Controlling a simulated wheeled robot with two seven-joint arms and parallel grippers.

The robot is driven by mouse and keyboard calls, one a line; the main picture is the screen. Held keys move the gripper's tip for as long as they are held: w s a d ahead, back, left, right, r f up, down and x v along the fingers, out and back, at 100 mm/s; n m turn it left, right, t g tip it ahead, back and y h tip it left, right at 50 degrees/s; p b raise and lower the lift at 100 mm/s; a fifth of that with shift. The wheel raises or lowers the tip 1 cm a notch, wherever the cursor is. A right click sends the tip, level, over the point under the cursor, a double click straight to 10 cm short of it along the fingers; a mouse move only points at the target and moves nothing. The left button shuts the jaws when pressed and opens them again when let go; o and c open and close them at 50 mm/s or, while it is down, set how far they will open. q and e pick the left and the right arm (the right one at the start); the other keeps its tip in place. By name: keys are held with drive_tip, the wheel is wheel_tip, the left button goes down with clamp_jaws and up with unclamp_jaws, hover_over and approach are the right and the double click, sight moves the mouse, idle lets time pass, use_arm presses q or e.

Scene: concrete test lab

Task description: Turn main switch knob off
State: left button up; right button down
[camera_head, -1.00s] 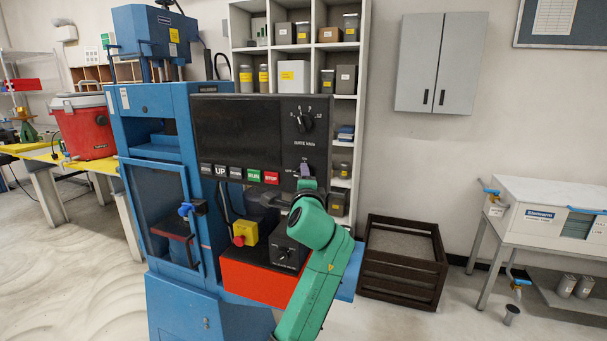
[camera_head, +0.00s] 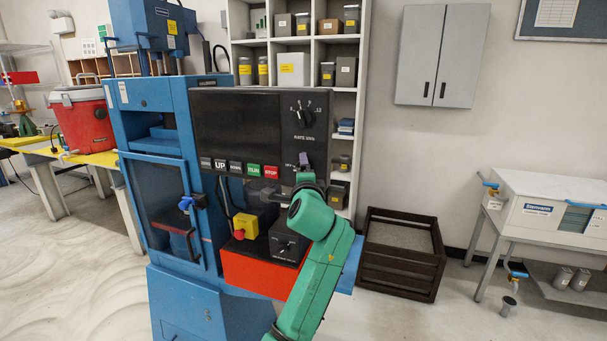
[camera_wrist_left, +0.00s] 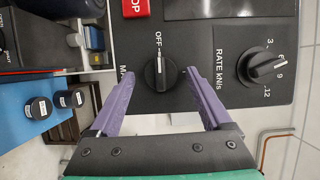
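The main switch knob (camera_wrist_left: 160,74) is black and round on the dark control panel (camera_head: 235,130). In the left wrist view its white mark points up, toward the OFF lettering (camera_wrist_left: 158,42). My left gripper (camera_wrist_left: 161,80) has two purple fingers. They are spread apart on either side of the knob, with a gap to it on each side. In the head view the left gripper (camera_head: 304,163) is at the panel's lower right, and its fingers and wrist hide the knob. My right gripper is in neither view.
The rate knob (camera_head: 303,114) is above the main switch. The red STOP button (camera_head: 271,172) is close to its left. A yellow box with a red button (camera_head: 240,232) and a lower black knob box (camera_head: 284,245) sit below the panel.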

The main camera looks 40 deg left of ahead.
use_arm(q)
drive_tip(key=b+v, duration=0.4)
drive_tip(key=v, duration=1)
drive_tip(key=shift+s+d, duration=0.2)
drive_tip(key=shift+s, duration=0.05)
